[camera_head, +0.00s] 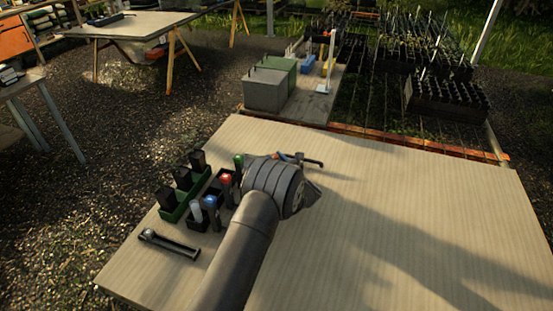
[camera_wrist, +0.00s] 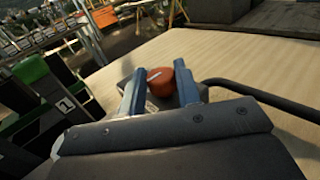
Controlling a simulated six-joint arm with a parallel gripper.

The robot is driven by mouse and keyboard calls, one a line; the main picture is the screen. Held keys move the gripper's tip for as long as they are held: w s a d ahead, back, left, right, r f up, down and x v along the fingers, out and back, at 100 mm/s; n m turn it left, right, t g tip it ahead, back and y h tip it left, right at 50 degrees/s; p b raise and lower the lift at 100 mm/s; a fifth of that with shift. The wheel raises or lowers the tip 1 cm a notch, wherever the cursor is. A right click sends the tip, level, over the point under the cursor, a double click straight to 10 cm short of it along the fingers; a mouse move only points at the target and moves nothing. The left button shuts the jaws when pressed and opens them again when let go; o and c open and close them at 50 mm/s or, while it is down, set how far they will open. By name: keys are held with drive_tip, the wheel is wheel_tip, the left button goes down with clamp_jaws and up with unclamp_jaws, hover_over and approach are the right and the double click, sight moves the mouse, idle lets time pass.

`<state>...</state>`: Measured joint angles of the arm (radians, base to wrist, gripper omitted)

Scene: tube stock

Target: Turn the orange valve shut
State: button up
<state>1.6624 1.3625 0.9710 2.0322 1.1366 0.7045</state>
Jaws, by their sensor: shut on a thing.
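The orange valve (camera_wrist: 160,78) shows in the wrist view as a rounded orange knob with a pale mark, between the two blue-grey fingers of my gripper (camera_wrist: 158,88). The fingers are shut on it, one on each side. A dark pipe or hose (camera_wrist: 262,94) runs to the right from near the gripper. In the head view my wrist hides most of the valve. Only a small orange bit (camera_head: 281,156) shows just past my wrist, beside a dark fitting (camera_head: 312,162) on the table. How far the valve is turned cannot be told.
The wooden table (camera_head: 400,210) is clear on the right. Left of my arm stand a green rack (camera_head: 172,212) with dark blocks and several tubes with red (camera_head: 226,179), blue and green tops. A dark tool (camera_head: 168,243) lies at the front left. Grey and green bins (camera_head: 264,90) stand behind.

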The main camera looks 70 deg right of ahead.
drive_tip(key=o, duration=1)
drive_tip(key=shift+c, duration=0.2)
drive_tip(key=v, duration=1.7)
drive_tip(key=shift+s+a, duration=0.1)
drive_tip(key=shift+a, duration=0.15)
